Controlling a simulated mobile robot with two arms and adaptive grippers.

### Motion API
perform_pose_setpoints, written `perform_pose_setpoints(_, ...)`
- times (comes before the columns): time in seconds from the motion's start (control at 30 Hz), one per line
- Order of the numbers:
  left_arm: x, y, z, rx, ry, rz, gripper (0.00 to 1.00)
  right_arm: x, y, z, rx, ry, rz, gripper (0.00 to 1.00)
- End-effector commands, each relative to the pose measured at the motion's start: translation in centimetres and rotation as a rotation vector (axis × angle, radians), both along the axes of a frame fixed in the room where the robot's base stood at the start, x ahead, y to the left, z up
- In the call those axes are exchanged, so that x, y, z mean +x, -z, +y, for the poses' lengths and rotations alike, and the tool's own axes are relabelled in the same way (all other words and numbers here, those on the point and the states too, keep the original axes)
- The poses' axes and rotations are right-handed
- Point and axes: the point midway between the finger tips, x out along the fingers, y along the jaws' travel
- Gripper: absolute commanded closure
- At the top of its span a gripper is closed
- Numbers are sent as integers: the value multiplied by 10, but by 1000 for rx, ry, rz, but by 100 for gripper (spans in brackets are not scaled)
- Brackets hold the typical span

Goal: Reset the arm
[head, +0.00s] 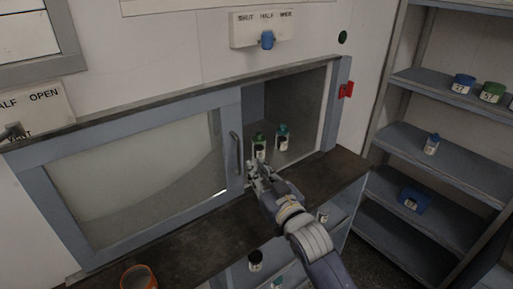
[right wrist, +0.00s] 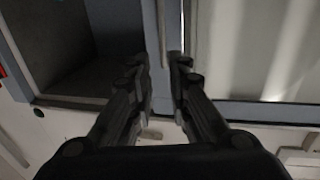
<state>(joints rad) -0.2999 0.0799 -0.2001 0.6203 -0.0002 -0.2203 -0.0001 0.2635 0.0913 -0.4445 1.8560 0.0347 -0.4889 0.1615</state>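My right arm reaches up from the bottom of the head view. Its gripper (head: 256,172) is just right of the lower end of the sliding door's handle (head: 236,153), in front of the cabinet opening. In the right wrist view the two fingers (right wrist: 160,72) stand apart with a narrow gap. The handle (right wrist: 161,30) shows between and beyond the fingertips; I cannot tell whether they touch it. No object is visible in the fingers. My left arm and gripper are not in view.
The glass door (head: 140,180) covers the cabinet's left part. An orange jar (head: 138,278) stands front left. A shelf unit (head: 440,160) with several containers is at right.

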Motion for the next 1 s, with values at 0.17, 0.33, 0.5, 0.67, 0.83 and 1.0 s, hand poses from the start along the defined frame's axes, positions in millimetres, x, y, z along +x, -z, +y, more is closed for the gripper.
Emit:
perform_pose_setpoints(0.17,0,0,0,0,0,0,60,-11,22,-10,-17,20,63,83)
perform_pose_setpoints(0.33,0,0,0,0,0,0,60,-59,95,-49,-85,89,300,83)
perform_pose_setpoints(0.5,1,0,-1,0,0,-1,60,-144,170,-100,-182,162,598,83)
perform_pose_setpoints(0.67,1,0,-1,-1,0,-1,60,-222,211,-138,-263,204,829,83)
perform_pose_setpoints(0.83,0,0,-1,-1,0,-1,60,-286,230,-165,-327,228,1004,83)
perform_pose_setpoints(1.0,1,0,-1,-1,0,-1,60,-343,238,-186,-380,245,1149,83)
